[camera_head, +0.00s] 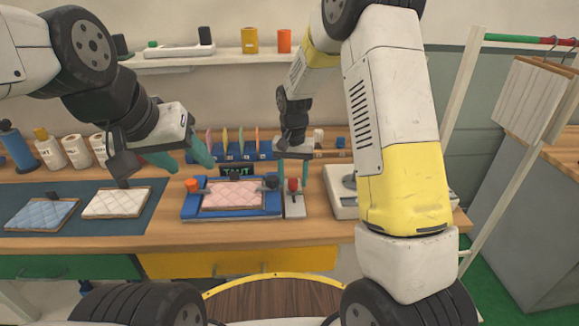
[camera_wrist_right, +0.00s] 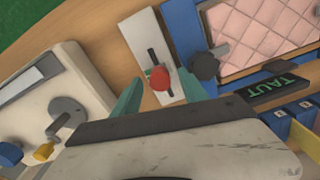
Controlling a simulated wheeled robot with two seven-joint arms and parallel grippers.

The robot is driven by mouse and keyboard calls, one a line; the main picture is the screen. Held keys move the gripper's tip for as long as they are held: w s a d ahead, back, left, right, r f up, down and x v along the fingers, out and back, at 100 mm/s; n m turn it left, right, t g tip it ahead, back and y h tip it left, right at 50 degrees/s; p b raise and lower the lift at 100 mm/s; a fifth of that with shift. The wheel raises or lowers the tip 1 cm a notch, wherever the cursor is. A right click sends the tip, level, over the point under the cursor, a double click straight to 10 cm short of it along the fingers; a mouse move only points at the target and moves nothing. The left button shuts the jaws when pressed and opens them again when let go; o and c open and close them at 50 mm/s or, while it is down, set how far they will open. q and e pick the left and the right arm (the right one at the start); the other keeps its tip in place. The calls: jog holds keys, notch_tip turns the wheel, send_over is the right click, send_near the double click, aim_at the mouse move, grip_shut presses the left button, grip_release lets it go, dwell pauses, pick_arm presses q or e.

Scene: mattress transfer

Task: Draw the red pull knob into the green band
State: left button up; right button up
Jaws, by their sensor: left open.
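The red pull knob (camera_head: 293,185) stands in a dark slot on a narrow pale plate (camera_head: 295,207), right of the blue frame with the pink quilted pad. In the right wrist view the knob (camera_wrist_right: 160,78) lies between the teal fingertips of my right gripper (camera_wrist_right: 160,88), with a gap on either side. In the head view my right gripper (camera_head: 293,168) points down just above and behind the knob. My left gripper (camera_head: 184,160) is open and empty above the back left of the blue frame.
The blue frame (camera_head: 187,211) holds the pink pad (camera_head: 232,195), with a dark sign (camera_head: 238,171) reading TAUT behind it. A white device (camera_head: 340,205) with a crank stands right of the plate. Blue and white pads (camera_head: 40,214) lie on the dark mat at left.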

aim_at(293, 180)
notch_tip(293, 180, up, 7)
jog(key=shift+r, duration=0.4)
dwell(0.4)
jog(key=shift+s+d+r, duration=0.1)
jog(key=shift+r, duration=0.15)
jog(key=s+d+r+n+t, duration=0.1)
jog(key=s+d+r+t, duration=0.1)
jog(key=s+r, duration=0.3)
jog(key=s+d+r+n+t+y, duration=0.1)
jog(key=s+r, duration=0.4)
jog(key=s, duration=0.6)
jog(key=s+d+r+t+y, duration=0.1)
jog(key=s+d+r+t, duration=0.2)
jog(key=s, duration=0.5)
notch_tip(293, 180, up, 2)
jog(key=shift+s+d+r+n, duration=0.1)
jog(key=shift+s+d+n, duration=0.25)
jog(key=shift+d, duration=0.5)
jog(key=shift+w, duration=0.15)
dwell(0.5)
